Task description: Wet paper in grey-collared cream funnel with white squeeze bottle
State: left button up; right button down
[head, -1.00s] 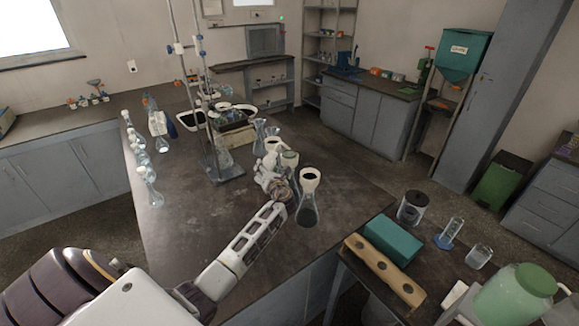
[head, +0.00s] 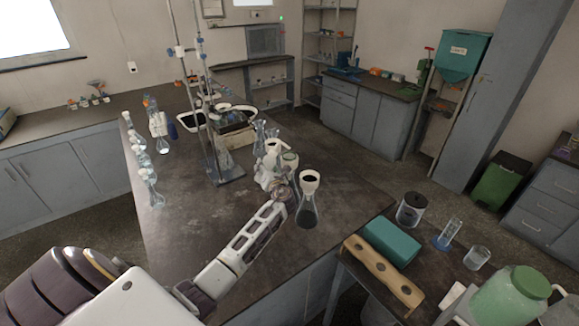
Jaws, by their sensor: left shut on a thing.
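My left gripper (head: 279,186) is over the middle of the dark bench, shut on what looks like the white squeeze bottle (head: 267,172); the fingers and bottle overlap and are too small to separate clearly. Just behind it stand a cream funnel (head: 273,146) and a funnel with a greyish rim (head: 290,158). Their collars are too small to tell apart surely. To the right, a cream funnel with a dark inside (head: 310,181) sits in a conical flask (head: 307,212), close to the gripper but apart. Paper inside the funnels cannot be made out. My right gripper is out of view.
A tall metal stand (head: 224,172) rises behind the gripper. Several clear flasks (head: 150,185) line the bench's left edge. A side table at right holds a teal box (head: 392,241), a wooden rack (head: 382,271) and a green-lidded jar (head: 515,295). The bench front is clear.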

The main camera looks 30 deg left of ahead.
aim_at(266, 160)
pick_arm(q)
jog(key=shift+r+p, duration=0.35)
jog(key=shift+r, duration=1.05)
jog(key=shift+b, duration=0.3)
jog(key=n+b, duration=0.2)
jog(key=r+n+t+b, duration=0.1)
jog(key=n, duration=0.1)
jog(key=shift+r+n+b, duration=0.2)
jog(key=shift+n+b, duration=0.15)
jog(key=shift+n, duration=0.05)
jog(key=shift+r+n+y, duration=0.3)
jog(key=shift+n, duration=0.1)
